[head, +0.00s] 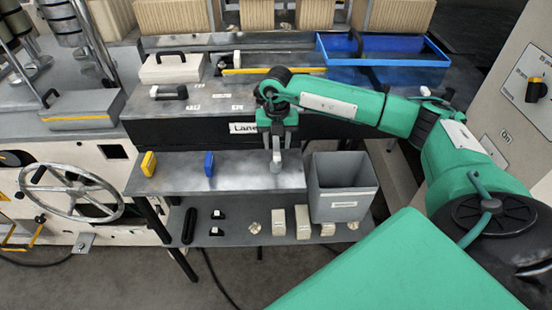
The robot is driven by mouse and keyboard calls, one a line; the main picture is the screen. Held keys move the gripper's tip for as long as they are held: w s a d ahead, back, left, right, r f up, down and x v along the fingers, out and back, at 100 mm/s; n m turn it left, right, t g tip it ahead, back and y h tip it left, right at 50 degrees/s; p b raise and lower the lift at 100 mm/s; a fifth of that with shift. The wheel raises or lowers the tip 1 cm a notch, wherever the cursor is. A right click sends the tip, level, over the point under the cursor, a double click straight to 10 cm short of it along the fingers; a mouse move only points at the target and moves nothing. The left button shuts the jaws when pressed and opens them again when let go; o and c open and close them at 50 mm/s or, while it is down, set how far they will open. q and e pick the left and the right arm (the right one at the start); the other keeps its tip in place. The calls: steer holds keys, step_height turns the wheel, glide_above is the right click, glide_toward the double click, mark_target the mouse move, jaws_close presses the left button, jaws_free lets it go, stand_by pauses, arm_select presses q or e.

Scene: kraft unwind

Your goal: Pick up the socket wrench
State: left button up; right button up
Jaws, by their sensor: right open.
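My right gripper (277,143) points down over the grey upper shelf (235,178), left of the grey bin. It is open. A small upright grey piece with a thicker lower end (276,164) shows between and below its fingers. It looks like the socket wrench, but it is too small to be sure. I cannot tell whether the fingers touch it. The gripper hides its top. My left gripper is not in view.
A yellow block (149,164) and a blue block (209,164) stand left on the shelf. The grey bin (343,203) stands close right. Several small items lie on the lower shelf (235,236). A blue tray (385,76) is behind. A handwheel (70,190) is left.

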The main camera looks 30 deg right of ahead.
mark_target(276, 164)
steer(key=f+p, duration=0.2)
steer(key=f, duration=0.1)
steer(key=shift+s+a+f, duration=0.1)
steer(key=shift+a+f, duration=0.1)
steer(key=shift+f, duration=0.65)
jaws_close()
steer(key=shift+r, duration=0.1)
